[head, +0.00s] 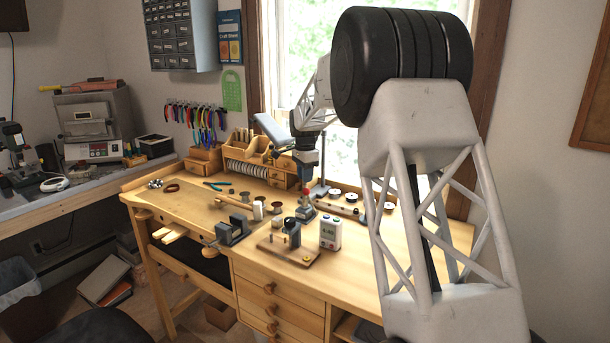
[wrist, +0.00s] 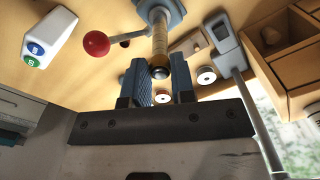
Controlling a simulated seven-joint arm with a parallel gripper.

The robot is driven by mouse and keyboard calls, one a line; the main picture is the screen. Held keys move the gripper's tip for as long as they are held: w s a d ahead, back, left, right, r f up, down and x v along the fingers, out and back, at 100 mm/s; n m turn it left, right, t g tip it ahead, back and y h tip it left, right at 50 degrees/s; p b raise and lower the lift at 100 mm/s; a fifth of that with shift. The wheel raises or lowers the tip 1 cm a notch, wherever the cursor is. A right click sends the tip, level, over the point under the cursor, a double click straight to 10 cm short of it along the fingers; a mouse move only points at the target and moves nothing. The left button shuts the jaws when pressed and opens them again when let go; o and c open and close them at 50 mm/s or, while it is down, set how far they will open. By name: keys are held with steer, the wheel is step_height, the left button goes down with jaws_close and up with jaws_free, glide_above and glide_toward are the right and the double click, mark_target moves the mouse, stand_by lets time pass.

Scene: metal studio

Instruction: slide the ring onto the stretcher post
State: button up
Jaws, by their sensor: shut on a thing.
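The stretcher post (wrist: 159,45) rises from a blue-grey base (wrist: 165,8) in the wrist view, beside a lever with a red ball (wrist: 96,43). In the head view the stretcher (head: 304,211) stands on the workbench directly below my gripper (head: 306,180). In the wrist view my gripper (wrist: 160,88) has blue ribbed fingers on either side of the post's dark tip. A gold-coloured band (wrist: 181,75) shows around the post between the fingers. It looks like the ring, held by the fingers; how far down the post it sits is hard to tell.
A wooden board with a small tool (head: 289,244) and a grey vise (head: 233,229) are in front. A wooden organiser (head: 258,165) is behind. The bench's left part is mostly clear.

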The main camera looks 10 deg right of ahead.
steer(key=o, duration=1)
steer(key=shift+c, duration=0.2)
steer(key=shift+r, duration=3.9)
steer(key=shift+s, duration=0.1)
